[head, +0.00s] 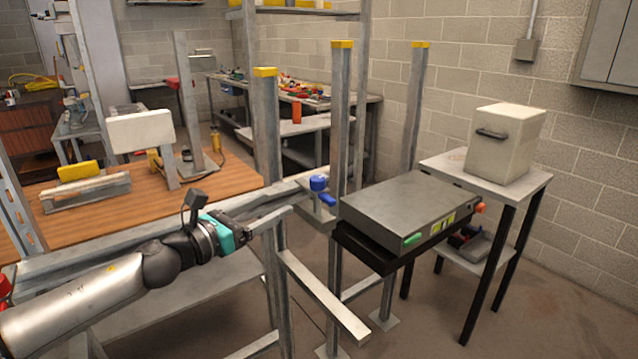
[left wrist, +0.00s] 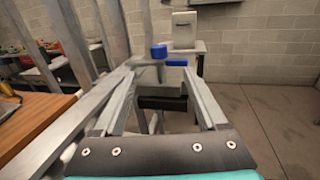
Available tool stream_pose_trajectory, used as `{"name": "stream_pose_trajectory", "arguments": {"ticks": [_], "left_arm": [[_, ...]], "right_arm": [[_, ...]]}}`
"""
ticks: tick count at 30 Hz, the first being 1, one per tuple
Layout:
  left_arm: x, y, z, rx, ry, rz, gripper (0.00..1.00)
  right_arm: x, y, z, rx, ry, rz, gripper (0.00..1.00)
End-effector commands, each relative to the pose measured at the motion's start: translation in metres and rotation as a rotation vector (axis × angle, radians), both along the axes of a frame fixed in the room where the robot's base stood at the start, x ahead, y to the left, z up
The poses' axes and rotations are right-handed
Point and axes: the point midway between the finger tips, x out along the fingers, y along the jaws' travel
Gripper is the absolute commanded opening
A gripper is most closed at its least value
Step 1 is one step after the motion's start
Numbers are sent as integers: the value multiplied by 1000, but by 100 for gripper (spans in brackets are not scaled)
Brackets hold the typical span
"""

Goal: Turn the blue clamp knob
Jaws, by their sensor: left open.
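The blue clamp knob (head: 318,183) stands upright on a small metal bracket on the grey frame, with a blue lever (head: 327,199) just below it to the right. In the left wrist view the blue knob (left wrist: 159,52) and lever (left wrist: 176,62) lie straight ahead, beyond the fingertips. My left gripper (head: 272,222) has a teal body and is left of and nearer than the knob. In the left wrist view my left gripper (left wrist: 160,78) is open, its grey fingers spread and empty, apart from the knob. My right gripper is not in view.
A grey box (head: 405,210) with green and orange parts sits right of the knob. Upright yellow-capped posts (head: 340,120) stand close behind it. A wooden table (head: 215,180) is to the left. A white box (head: 505,145) stands on a table at right. Floor is open at far right.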

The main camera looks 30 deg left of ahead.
Motion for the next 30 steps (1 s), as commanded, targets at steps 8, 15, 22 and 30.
{"name": "stream_pose_trajectory", "arguments": {"ticks": [8,15,22,30], "left_arm": [[25,-3,0,-3,-2,2,74],[44,-5,0,-4,-1,4,74],[60,-8,1,-7,-1,5,74],[79,-10,1,-8,-1,7,74]], "right_arm": [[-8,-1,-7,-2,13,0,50],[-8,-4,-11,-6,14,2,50],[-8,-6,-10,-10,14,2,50],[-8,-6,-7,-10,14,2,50]]}}
